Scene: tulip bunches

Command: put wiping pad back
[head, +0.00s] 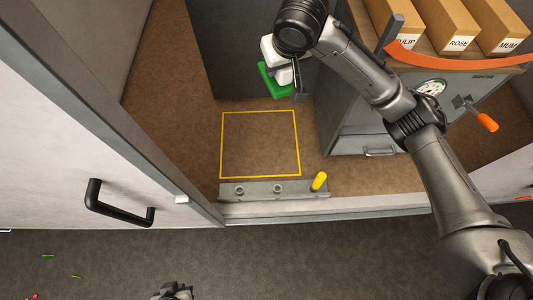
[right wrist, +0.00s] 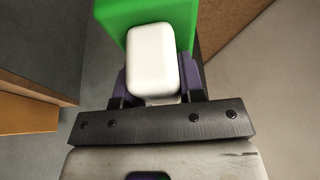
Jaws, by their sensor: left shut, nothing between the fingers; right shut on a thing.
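The wiping pad is a green block (head: 270,82) with a white handle (head: 268,50), in the upper middle of the head view. My right gripper (head: 298,84) is shut on the white handle and holds the pad beside the dark grey panel. In the right wrist view the handle (right wrist: 152,60) sits between the fingers, with the green pad (right wrist: 120,14) behind it. I cannot tell whether the pad touches anything. My left gripper (head: 173,291) is shut and empty at the bottom edge, partly cut off.
A yellow-outlined square (head: 222,145) on the brown floor is empty. A grey strip (head: 258,190) with a yellow peg (head: 319,181) lies in front of it. A grey cabinet (head: 365,140) with labelled boxes (head: 450,25) stands right. A white door (head: 60,150) with a black handle is at left.

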